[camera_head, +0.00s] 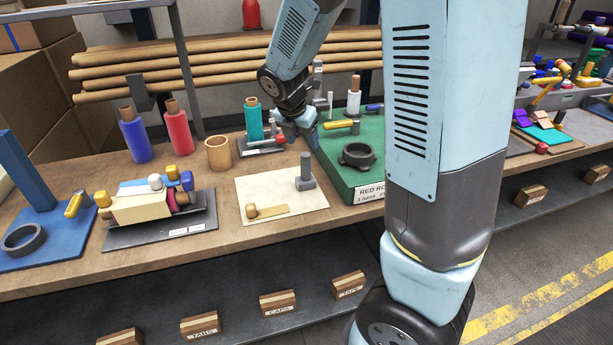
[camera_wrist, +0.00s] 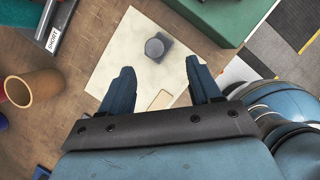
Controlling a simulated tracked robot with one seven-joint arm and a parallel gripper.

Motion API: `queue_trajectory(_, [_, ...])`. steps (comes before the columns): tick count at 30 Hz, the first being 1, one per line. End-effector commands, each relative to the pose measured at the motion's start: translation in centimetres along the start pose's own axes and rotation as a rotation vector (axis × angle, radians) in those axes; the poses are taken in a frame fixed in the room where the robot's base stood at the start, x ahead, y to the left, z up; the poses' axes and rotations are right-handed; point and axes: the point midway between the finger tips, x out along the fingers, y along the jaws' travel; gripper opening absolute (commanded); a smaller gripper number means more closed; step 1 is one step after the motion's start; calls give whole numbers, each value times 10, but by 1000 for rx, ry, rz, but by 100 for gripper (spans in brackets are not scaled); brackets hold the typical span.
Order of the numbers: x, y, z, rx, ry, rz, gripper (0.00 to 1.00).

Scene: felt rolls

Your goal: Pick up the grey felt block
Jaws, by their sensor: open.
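A grey block (camera_head: 306,172), with a narrow upper part and a wider foot, stands on a cream sheet (camera_head: 285,190) on the workbench. I take it to be the grey felt block. In the wrist view the grey block (camera_wrist: 158,46) shows from above, beyond and between my fingertips, touching neither. My gripper (camera_head: 300,137) is open and empty. In the head view it is above and behind the sheet, at the left edge of the green board. Both fingers of my gripper (camera_wrist: 159,70) show in the wrist view, spread wide.
A tan strip with a wooden knob (camera_head: 268,210) lies on the sheet near the block. A green board (camera_head: 337,172) with a dark ring (camera_head: 357,155) is on the right. A cardboard tube (camera_head: 218,154) and a teal roll (camera_head: 253,122) stand to the left.

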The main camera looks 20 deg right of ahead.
Motion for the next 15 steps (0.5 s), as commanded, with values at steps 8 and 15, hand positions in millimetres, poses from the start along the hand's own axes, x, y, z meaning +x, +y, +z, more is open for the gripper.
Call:
queue_trajectory(8, [42, 0, -1, 2, 1, -3, 63])
queue_trajectory(15, [63, 0, -1, 2, 1, 0, 63])
